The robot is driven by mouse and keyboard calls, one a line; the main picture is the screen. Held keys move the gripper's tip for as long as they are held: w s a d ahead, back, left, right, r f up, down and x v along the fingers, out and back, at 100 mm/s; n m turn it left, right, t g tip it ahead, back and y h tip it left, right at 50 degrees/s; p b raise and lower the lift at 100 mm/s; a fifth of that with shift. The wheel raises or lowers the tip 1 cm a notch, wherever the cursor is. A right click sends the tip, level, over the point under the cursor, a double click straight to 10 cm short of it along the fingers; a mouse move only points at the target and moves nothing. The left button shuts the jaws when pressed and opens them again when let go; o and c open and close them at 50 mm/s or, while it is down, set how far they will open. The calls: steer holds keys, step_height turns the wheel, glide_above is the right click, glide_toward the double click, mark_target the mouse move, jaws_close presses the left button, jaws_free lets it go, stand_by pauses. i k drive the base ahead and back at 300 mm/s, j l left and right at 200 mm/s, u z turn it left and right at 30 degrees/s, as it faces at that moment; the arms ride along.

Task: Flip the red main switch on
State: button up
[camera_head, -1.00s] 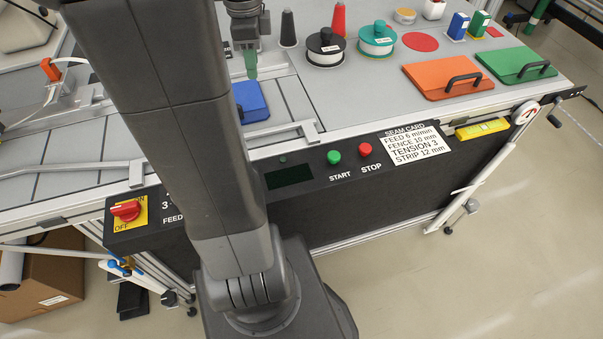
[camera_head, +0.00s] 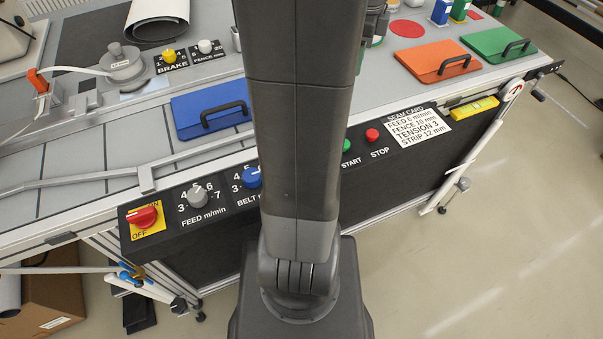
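The red main switch (camera_head: 143,217) is a red rotary knob on a yellow plate at the left end of the black front panel. ON is printed at the plate's upper right and OFF at its lower left. The knob's grip lies roughly sideways, slightly tilted; I cannot tell its exact setting. My gripper (camera_head: 376,22) is mostly hidden behind my arm. Only a grey and greenish bit shows at the arm's upper right edge, far from the switch, and its fingers cannot be made out.
The grey feed knob (camera_head: 197,196) and blue belt knob (camera_head: 251,177) sit right of the switch. Further right are the green START button (camera_head: 347,145) and red STOP button (camera_head: 372,135). A bent grey rail (camera_head: 110,174) runs above the panel. A blue handled cover (camera_head: 209,108) lies behind it.

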mark_target(143, 219)
steer(key=k+l+u, duration=0.15)
steer(key=u, duration=0.3)
steer(key=k+l+u, duration=0.15)
steer(key=u, duration=0.3)
steer(key=k, duration=0.05)
